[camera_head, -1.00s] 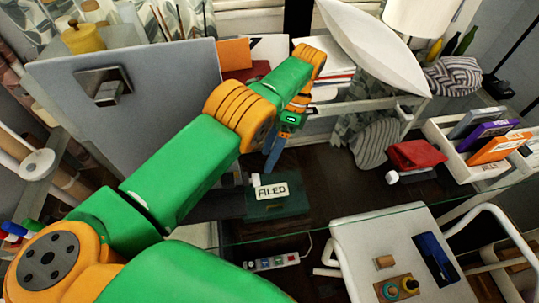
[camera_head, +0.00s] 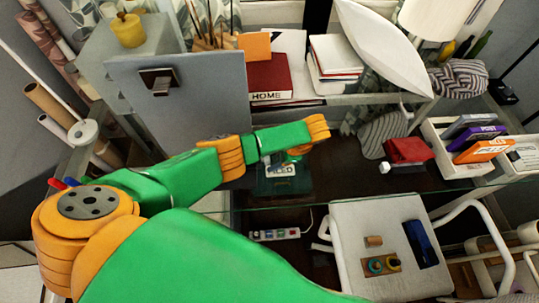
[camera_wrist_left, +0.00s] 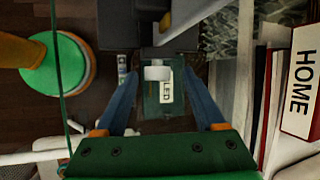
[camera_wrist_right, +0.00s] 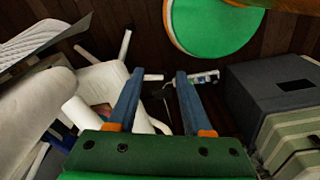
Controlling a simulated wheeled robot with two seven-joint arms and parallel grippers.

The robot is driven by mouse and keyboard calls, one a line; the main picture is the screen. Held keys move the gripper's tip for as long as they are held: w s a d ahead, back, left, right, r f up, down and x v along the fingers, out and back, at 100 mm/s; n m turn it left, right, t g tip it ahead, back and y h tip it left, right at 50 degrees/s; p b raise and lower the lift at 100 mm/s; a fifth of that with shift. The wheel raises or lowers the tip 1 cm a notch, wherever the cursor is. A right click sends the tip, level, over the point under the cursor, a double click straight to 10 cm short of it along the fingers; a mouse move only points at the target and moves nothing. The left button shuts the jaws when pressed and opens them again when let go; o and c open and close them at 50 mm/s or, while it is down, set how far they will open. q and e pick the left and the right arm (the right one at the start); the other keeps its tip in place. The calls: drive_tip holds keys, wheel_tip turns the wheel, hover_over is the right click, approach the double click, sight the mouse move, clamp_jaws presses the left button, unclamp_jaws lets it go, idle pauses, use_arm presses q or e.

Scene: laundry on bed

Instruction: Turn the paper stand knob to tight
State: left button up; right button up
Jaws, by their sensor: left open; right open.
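No knob can be clearly made out in these frames. Paper rolls (camera_head: 47,103) stand at the far left of the head view beside a white disc (camera_head: 83,131); I cannot tell whether the disc is the knob. My left gripper (camera_wrist_left: 160,74) is open and empty, pointing down above a green box with a "FILED" label (camera_wrist_left: 168,90). In the head view its arm partly hides that box (camera_head: 283,186). My right gripper (camera_wrist_right: 160,74) is open and empty; it is out of the head view.
A grey panel with a dark handle (camera_head: 157,82) stands near the left arm. A red "HOME" book (camera_head: 270,80) lies on the shelf behind. A red pouch (camera_head: 408,151) and a box of cases (camera_head: 455,160) are right. A white chair (camera_head: 385,215) is in front.

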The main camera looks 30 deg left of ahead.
use_arm(q)
drive_tip(key=shift+a+f, duration=0.3)
drive_tip(key=shift+f, duration=0.2)
drive_tip(key=shift+s, duration=0.1)
drive_tip(key=shift+s+d+r, duration=0.15)
drive_tip(key=shift+s, duration=0.05)
drive_tip(key=shift+w, duration=0.1)
clamp_jaws()
drive_tip(key=g+b, duration=0.1)
drive_tip(key=b, duration=0.1)
drive_tip(key=g+h+b, duration=0.1)
drive_tip(key=b, duration=0.2)
drive_tip(key=f+b, duration=0.1)
drive_tip(key=b, duration=0.2)
drive_tip(key=shift+w+a+f+m+g+h, duration=0.1)
drive_tip(key=shift+w+a+m+g+h, duration=0.2)
drive_tip(key=shift+w+g+h, duration=0.1)
drive_tip(key=shift+s+d+r+b, duration=0.1)
drive_tip(key=shift+r+b, duration=0.1)
drive_tip(key=shift+b, duration=0.15)
drive_tip(key=shift+r+g, duration=0.3)
